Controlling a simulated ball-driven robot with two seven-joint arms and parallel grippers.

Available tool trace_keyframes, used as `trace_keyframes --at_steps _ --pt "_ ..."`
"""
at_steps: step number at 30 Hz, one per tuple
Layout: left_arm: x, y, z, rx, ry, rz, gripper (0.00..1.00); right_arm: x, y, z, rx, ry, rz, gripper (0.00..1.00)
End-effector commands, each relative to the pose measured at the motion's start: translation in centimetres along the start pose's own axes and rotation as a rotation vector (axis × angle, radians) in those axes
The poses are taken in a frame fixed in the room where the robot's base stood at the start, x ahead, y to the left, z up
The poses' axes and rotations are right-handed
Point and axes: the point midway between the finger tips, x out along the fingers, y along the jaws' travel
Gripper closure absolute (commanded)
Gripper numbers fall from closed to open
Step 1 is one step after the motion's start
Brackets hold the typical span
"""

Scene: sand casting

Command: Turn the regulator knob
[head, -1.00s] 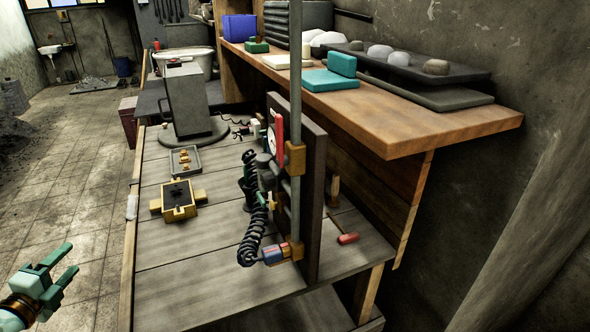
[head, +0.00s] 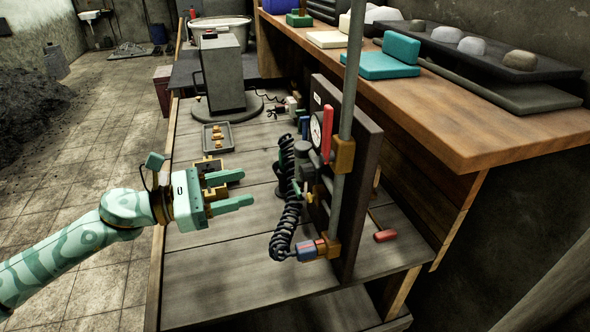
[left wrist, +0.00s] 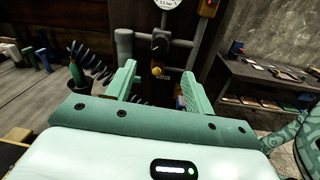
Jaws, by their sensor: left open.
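The regulator stands on the dark upright board (head: 345,190) at the right of the bench. Its round white gauge (head: 316,131) faces left and also shows at the top of the left wrist view (left wrist: 168,3). Below the gauge, the left wrist view shows a dark round knob (left wrist: 160,44) on grey pipework, which I take to be the regulator knob, with a small yellow fitting (left wrist: 157,71) under it. My left gripper (head: 243,188) is open and empty, fingers pointing at the board, short of it. In the left wrist view the knob lies beyond and between the fingers (left wrist: 158,77). My right gripper is not in view.
A black coiled hose (head: 287,228) hangs before the board, close to my fingertips. A grey vertical pipe (head: 348,100) runs up the board's near edge. A small tray (head: 229,142) and a grey block-shaped unit (head: 222,75) stand farther back. The front bench planks are clear.

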Motion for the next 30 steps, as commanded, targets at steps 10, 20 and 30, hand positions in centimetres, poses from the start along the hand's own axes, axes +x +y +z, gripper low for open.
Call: trace_keyframes --at_steps 10,20,30 --pt "8.7 0.0 0.3 -0.001 -0.002 0.0 0.47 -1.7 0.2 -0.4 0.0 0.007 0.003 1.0" --pt "11.8 0.0 0.0 -0.001 0.0 0.001 0.47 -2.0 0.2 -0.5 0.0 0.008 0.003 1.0" --pt "11.8 0.0 0.0 -0.001 0.0 0.002 0.75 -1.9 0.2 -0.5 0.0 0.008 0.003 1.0"
